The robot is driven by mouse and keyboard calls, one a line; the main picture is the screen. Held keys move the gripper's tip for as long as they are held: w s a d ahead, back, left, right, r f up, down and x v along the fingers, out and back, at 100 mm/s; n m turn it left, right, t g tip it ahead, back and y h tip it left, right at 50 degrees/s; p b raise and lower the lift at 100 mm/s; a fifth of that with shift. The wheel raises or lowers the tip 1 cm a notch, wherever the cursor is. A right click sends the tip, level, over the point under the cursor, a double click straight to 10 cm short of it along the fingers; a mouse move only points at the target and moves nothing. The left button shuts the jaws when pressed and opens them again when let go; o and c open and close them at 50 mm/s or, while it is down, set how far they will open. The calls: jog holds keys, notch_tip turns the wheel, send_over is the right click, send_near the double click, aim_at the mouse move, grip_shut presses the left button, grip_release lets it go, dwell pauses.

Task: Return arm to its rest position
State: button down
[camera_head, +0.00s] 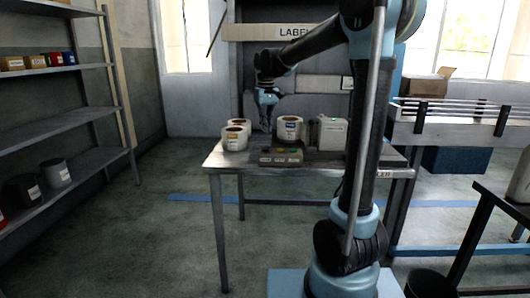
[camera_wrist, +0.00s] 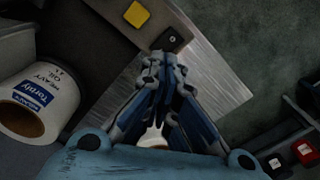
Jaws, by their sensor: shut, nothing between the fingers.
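My arm reaches from my base over the work table (camera_head: 330,165) in the head view. My gripper (camera_head: 267,100) hangs above the table's back part, among white label rolls. In the wrist view my gripper (camera_wrist: 163,62) has its blue fingers drawn together at the tips, with nothing held between them. It is apart from the white label roll (camera_head: 288,129) in the head view. A printed roll (camera_wrist: 38,102) lies to the left of the fingers in the wrist view, and part of a white round thing shows between the finger links.
A control box with coloured buttons (camera_head: 281,157) sits at the table's front, with a white box (camera_head: 331,133) to its right and another roll (camera_head: 235,138) to its left. A shelf (camera_head: 70,125) stands at left, a rack (camera_head: 460,128) at right. Open floor lies front left.

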jog(key=s+d+f+m+t, duration=0.1)
jog(key=s+d+f, duration=0.3)
jog(key=s+d, duration=0.3)
jog(key=s+d+f+m, duration=0.25)
jog(key=s+d, duration=0.25)
jog(key=s, duration=0.4)
jog(key=s+d+f+t, duration=0.1)
jog(key=s+d+f, duration=0.3)
jog(key=s+d, duration=0.3)
jog(key=s+d+f+m, duration=0.2)
jog(key=s+f, duration=0.7)
jog(key=shift+f, duration=0.25)
